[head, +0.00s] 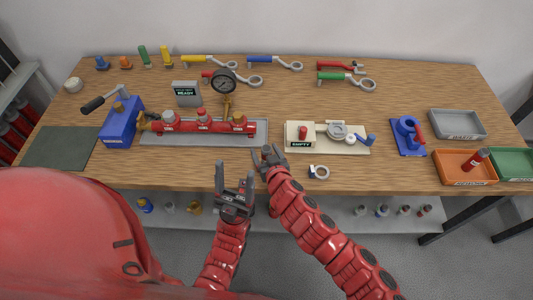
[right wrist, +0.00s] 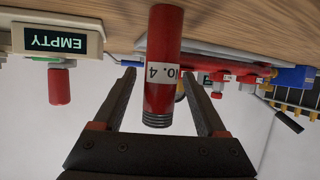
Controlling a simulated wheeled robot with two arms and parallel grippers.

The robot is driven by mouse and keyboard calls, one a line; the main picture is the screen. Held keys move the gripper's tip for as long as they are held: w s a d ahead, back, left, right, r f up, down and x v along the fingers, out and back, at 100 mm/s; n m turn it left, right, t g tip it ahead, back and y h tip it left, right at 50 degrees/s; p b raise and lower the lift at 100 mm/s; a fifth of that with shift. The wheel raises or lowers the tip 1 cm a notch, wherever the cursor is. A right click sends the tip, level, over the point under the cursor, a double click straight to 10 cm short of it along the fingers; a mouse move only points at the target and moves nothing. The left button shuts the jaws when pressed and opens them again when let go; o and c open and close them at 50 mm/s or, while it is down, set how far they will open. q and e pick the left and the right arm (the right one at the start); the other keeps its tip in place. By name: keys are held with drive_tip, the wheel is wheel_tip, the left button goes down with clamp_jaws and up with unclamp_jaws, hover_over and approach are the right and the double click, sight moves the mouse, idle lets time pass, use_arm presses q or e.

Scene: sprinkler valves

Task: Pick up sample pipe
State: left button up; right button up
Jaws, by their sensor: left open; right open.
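A red pipe (right wrist: 163,50) with a white "No. 4" label and a dark threaded end shows large in the right wrist view, which is upside down. It lies between the two spread fingers of my right gripper (right wrist: 159,75), with a gap visible on each side. In the head view my right gripper (head: 268,154) is over the front of the table, between the red manifold and the "EMPTY" fixture; I cannot make out the pipe there. My left gripper (head: 235,176) is open and empty at the table's front edge.
The red manifold (head: 205,124) sits left of my right gripper, the "EMPTY" fixture (head: 345,146) to its right. A small ring-shaped part (head: 319,172) lies in front. A red cylinder (head: 476,159) is in the orange tray (head: 452,173). Wrenches lie along the back.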

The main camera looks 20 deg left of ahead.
drive_tip(key=shift+x, duration=0.8)
clamp_jaws()
